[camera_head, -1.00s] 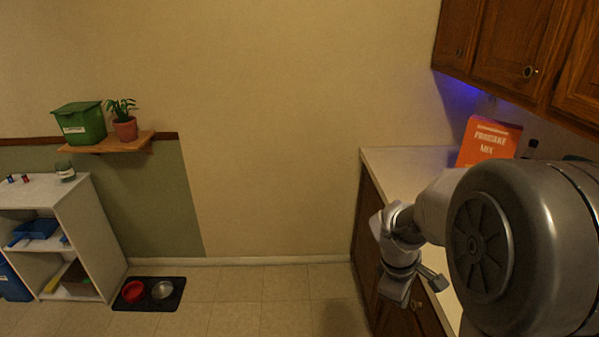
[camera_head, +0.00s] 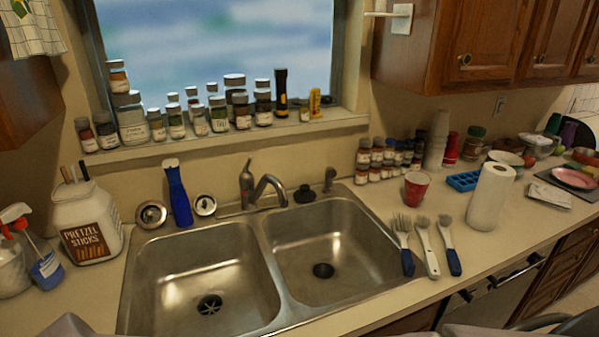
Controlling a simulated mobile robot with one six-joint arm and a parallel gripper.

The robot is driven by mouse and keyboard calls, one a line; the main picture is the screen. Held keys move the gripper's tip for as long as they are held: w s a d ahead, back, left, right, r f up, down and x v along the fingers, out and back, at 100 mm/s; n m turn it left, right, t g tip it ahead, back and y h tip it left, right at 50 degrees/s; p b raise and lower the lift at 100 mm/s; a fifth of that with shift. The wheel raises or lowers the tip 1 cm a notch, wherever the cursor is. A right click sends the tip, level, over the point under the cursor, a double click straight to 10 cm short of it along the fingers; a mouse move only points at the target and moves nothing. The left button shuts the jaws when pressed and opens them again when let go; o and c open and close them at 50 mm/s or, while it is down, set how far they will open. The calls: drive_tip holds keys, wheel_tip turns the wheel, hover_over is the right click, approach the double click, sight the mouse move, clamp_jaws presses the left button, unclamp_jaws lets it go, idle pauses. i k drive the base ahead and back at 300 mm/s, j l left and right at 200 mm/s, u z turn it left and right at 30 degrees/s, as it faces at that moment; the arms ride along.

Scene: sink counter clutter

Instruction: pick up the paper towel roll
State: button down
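The paper towel roll (camera_head: 490,197) is white and stands upright on the counter to the right of the sink. It is apart from the dish brushes on its left. Its top end with the core hole shows, and nothing stands in front of it. My gripper does not show in the current view. Only grey parts, probably of my own body, show along the bottom edge.
Several dish brushes (camera_head: 427,247) lie left of the roll. A red cup (camera_head: 416,188) and a blue tray (camera_head: 465,181) stand behind it. The double sink (camera_head: 285,290) is to the left. A pink plate (camera_head: 575,178) and papers (camera_head: 549,195) lie to the right.

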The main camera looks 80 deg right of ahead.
sight(495, 181)
drive_tip(key=z, duration=4.2)
